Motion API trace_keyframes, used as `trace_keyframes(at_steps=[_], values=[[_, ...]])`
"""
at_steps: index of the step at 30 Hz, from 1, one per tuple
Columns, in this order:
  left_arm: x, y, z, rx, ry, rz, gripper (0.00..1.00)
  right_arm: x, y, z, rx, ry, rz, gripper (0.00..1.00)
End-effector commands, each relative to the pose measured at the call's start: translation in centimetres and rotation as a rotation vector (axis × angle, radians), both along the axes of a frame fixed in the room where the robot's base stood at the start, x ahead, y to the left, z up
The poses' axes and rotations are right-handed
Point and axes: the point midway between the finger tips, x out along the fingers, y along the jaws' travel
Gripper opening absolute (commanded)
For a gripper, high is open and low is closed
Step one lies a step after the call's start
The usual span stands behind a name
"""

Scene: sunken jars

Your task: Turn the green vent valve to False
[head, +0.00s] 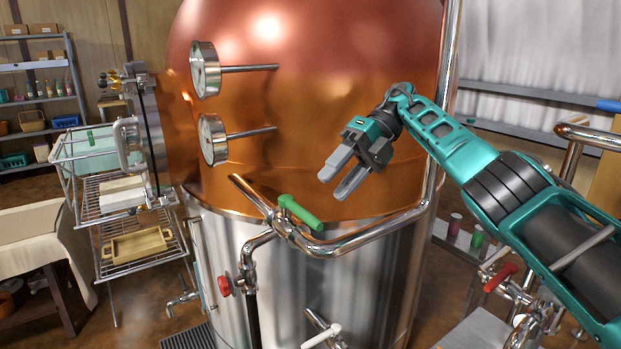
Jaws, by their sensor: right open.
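The green vent valve handle (299,211) sits on a steel pipe (370,236) in front of the copper tank. The handle slants down to the right from its pivot. My right gripper (333,183) is open and empty. In the picture its fingers are above and to the right of the green handle, with a gap between them. My left gripper does not show.
The copper tank (310,120) fills the middle, with two gauges (204,69) sticking out at its left. A red knob (224,287), a white handle (322,335) and a red handle (500,277) are on nearby pipes. A wire rack (125,185) stands left.

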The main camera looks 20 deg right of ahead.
Motion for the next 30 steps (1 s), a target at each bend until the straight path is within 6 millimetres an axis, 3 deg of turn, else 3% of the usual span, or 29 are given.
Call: trace_keyframes(at_steps=[8, 15, 30], values=[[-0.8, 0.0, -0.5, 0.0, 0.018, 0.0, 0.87, -0.6, 1.8, -1.7, 0.0, 0.0, 0.003, 0.48], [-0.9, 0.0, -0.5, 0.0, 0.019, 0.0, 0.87, -1.3, 4.6, -3.8, 0.0, 0.0, 0.001, 0.48], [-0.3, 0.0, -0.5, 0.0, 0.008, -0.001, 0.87, -1.5, 5.7, -4.7, 0.001, 0.0, 0.0, 0.48]])
